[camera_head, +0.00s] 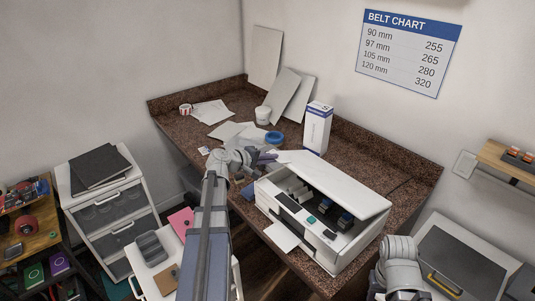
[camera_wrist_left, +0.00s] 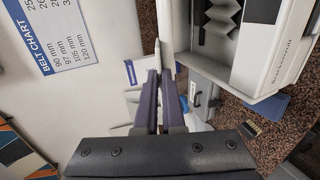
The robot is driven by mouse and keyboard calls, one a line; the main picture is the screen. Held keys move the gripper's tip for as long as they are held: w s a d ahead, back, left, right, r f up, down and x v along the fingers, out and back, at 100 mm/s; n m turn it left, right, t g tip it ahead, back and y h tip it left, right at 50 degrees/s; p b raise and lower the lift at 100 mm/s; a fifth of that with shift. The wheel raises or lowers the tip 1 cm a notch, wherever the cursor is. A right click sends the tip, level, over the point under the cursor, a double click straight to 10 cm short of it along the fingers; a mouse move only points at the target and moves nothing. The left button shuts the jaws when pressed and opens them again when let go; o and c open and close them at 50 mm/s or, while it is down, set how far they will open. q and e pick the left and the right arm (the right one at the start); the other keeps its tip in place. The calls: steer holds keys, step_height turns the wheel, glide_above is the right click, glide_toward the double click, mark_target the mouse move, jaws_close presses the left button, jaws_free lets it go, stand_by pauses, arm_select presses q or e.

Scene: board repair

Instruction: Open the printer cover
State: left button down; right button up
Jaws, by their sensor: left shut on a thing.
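The white printer (camera_head: 340,258) stands on the right part of the speckled brown counter. Its printer cover (camera_head: 345,188) is tilted up, and dark and pale parts inside show through the gap along the front. My left gripper (camera_head: 268,157) is at the cover's left end, its jaws shut on the cover's edge. In the left wrist view the dark fingers (camera_wrist_left: 159,76) point at the thin white cover edge (camera_wrist_left: 166,35), beside the open printer body (camera_wrist_left: 270,50); the exact contact is partly hidden. My right arm shows at the lower right, but its gripper is out of view.
Papers (camera_head: 210,112) lie at the back left. A drawer unit (camera_head: 115,207) stands left of the counter. The counter right of the box is clear.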

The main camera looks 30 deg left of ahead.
arm_select(q)
steer(key=w+r+p, duration=0.1)
steer(key=r+p, duration=0.1)
steer(key=p, duration=0.1)
steer(key=w+d+r+g+p, duration=0.1)
steer(key=w+r+p, duration=0.1)
steer(key=p, duration=0.1)
steer(key=w+r+g+y+p, duration=0.1)
steer(key=r+p, duration=0.2)
steer(key=shift+w+d+r+p, duration=0.1)
steer(key=shift+w+d+p, duration=0.2)
steer(key=shift+p, duration=0.1)
steer(key=w+d+r+p, duration=0.3)
steer(key=w+r+p, duration=0.3)
steer(key=w, duration=0.4)
steer(key=shift+d+r+p, duration=0.3)
steer(key=shift+w, duration=0.1)
steer(key=c, duration=1.3)
jaws_free()
steer(key=shift+r, duration=0.1)
